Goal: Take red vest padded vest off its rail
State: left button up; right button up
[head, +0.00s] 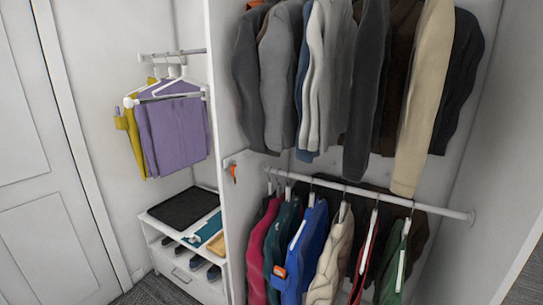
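A crimson-red garment (259,250) with a bumpy, padded-looking edge hangs at the left end of the lower rail (378,190), close to the white divider panel. It is seen edge-on, and a dark green garment (282,240) beside it covers part of it. Its lower end runs out of the bottom of the head view. A narrow dark red garment (364,262) also hangs further right on this rail, mostly hidden between its neighbours. Neither gripper is in the head view.
Blue (310,240), cream (335,250) and green (391,262) garments crowd the lower rail. Jackets (330,70) hang above, one beige sleeve reaching down near the rail. Purple trousers (175,130) hang at left over a white shelf unit (185,258). A white door (45,150) stands far left.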

aim_at(365, 253)
jog(key=l, duration=2.35)
